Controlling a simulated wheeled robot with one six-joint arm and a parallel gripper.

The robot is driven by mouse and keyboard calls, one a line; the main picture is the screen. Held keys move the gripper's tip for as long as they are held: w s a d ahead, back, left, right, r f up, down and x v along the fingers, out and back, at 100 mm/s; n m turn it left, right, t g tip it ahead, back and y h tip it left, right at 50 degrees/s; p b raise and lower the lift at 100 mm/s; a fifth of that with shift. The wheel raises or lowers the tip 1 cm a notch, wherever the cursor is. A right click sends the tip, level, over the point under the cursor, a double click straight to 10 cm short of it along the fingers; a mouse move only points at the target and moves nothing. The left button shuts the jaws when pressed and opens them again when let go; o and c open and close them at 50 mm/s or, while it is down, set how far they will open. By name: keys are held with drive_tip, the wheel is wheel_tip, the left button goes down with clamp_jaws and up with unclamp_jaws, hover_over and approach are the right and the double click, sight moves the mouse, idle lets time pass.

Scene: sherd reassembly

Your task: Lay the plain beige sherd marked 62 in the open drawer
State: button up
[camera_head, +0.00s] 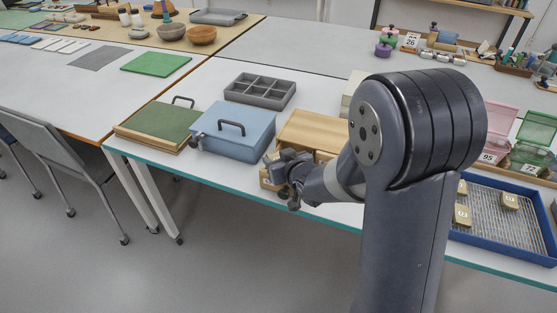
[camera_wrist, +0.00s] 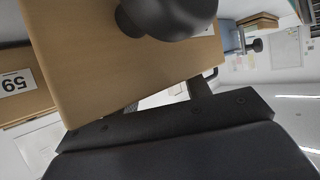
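Several beige sherds with small number labels lie in a blue-rimmed mesh tray (camera_head: 500,257) at the right. The labels are too small to read surely, so I cannot tell which sherd (camera_head: 462,215) is marked 62. My gripper (camera_head: 284,180) is at the front of a small wooden drawer cabinet (camera_head: 312,128), away from the sherds. In the wrist view a wooden drawer front (camera_wrist: 120,60) with a dark round knob (camera_wrist: 170,15) is close up. The fingertips are hidden there, so their opening is unclear. I see no sherd at the gripper.
A blue box (camera_head: 240,135) with a handle and a green-topped box (camera_head: 160,125) stand left of the cabinet. A grey compartment tray (camera_head: 260,90) lies behind. My arm hides part of the table between cabinet and tray.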

drive_tip(key=shift+o, duration=0.5)
drive_tip(key=shift+s+f, duration=0.15)
drive_tip(key=shift+f, duration=0.25)
drive_tip(key=shift+d, duration=0.1)
drive_tip(key=shift+r, duration=0.1)
drive_tip(key=shift+r+p, duration=0.3)
drive_tip(key=shift+p, duration=0.2)
drive_tip(key=shift+s+d+r, duration=0.1)
drive_tip(key=shift+s+r, duration=0.1)
drive_tip(key=shift+s, duration=0.05)
drive_tip(key=p+v, duration=0.1)
drive_tip(key=v, duration=1)
drive_tip(key=shift+r+p, duration=0.3)
